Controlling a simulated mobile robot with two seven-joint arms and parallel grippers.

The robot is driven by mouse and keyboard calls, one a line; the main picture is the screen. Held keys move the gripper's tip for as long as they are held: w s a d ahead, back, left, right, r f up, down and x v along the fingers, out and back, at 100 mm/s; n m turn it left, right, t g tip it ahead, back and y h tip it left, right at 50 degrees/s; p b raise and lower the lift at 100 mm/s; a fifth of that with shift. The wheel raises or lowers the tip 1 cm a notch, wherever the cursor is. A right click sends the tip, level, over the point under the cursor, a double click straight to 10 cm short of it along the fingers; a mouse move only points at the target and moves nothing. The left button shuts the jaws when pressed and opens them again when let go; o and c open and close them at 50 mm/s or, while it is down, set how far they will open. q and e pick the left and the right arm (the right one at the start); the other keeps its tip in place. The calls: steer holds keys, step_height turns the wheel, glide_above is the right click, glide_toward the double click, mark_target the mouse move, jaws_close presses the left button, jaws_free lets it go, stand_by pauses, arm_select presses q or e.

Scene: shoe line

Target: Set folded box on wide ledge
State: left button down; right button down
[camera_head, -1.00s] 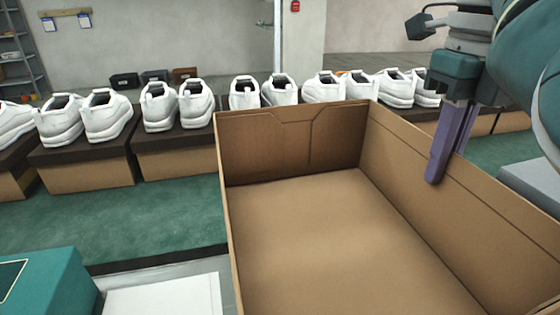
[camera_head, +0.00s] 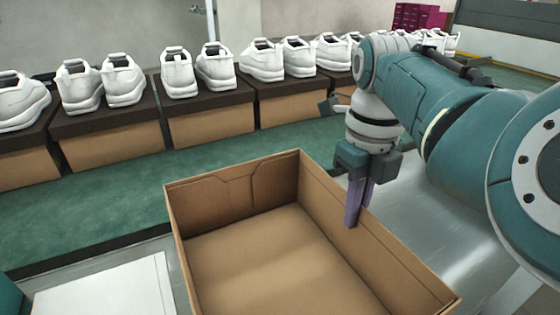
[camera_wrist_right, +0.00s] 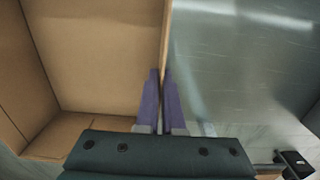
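The folded box (camera_head: 205,203) is a brown, open-topped cardboard box in the lower middle of the head view, roughly level. My right gripper (camera_head: 358,208) grips its right wall from above. In the right wrist view, the purple fingers of the right gripper (camera_wrist_right: 161,88) stand on either side of the wall of the box (camera_wrist_right: 95,55), closed on it. A shiny grey metal surface (camera_head: 455,235), which may be the wide ledge, lies right of the box. The box's underside is hidden, so I cannot tell whether it touches that surface. My left gripper is out of view.
White shoes (camera_head: 120,80) stand in pairs on dark-lidded brown boxes (camera_head: 110,138) along a green strip (camera_head: 90,205) behind the box. A white flat panel (camera_head: 105,290) lies at the lower left. The metal surface on the right looks clear apart from my arm.

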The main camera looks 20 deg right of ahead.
steer(key=shift+f, duration=0.15)
steer(key=c, duration=1)
jaws_free()
steer(key=shift+c, duration=0.2)
step_height(320, 180, up, 11)
steer(key=p, duration=0.3)
steer(key=shift+w+r, duration=0.1)
steer(key=shift+r, duration=0.6)
